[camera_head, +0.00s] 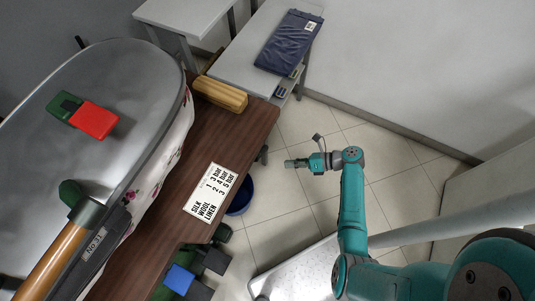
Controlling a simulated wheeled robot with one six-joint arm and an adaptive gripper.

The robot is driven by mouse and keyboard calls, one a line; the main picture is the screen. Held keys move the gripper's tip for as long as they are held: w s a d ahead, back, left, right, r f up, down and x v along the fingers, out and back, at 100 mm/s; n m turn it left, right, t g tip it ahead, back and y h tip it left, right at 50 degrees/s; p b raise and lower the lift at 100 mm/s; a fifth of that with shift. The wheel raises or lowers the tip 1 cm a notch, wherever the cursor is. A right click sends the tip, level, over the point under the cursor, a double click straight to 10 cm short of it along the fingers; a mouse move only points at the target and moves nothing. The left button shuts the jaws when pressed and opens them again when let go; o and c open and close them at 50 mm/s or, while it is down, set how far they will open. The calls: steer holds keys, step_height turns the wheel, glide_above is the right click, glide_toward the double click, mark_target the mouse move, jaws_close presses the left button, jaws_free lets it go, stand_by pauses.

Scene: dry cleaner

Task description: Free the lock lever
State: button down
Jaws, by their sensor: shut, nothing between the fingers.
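The large grey oval press head (110,75) fills the left side of the view. On top of it is a green block with a red part (94,120). A wooden handle bar (50,265) runs up from the lower left beside a dark bar marked "No 31". A green rounded knob (72,192) stands by the handle's upper end. I cannot tell for sure which of these is the lock lever. My gripper (290,163) is shut and empty, pointing left, over the floor to the right of the brown table, apart from everything.
The brown table (255,125) carries a wooden block (220,94) and a card of fabric pressures (212,192). A blue bucket (240,195) and blue and green pedals (180,279) are low down. A grey table (235,70) holds a dark folded garment (289,41). Floor is clear around my gripper.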

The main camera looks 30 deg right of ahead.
steer(key=x, duration=1)
steer(key=shift+w+d+r, duration=0.4)
steer(key=shift+w+r, duration=0.15)
steer(key=shift+r, duration=0.2)
steer(key=shift+w+d+r, duration=0.4)
steer(key=shift+w+r, duration=0.1)
steer(key=shift+r, duration=0.25)
steer(key=shift+w+d+r+n+h, duration=0.2)
steer(key=shift+d+r+n+h, duration=0.1)
steer(key=shift+n, duration=0.1)
step_height(320, 180, up, 8)
steer(key=n+t+h, duration=0.5)
steer(key=n+h, duration=0.1)
steer(key=n, duration=0.2)
steer(key=shift+w+d+h, duration=0.4)
steer(key=shift+d, duration=0.05)
steer(key=shift+r, duration=0.25)
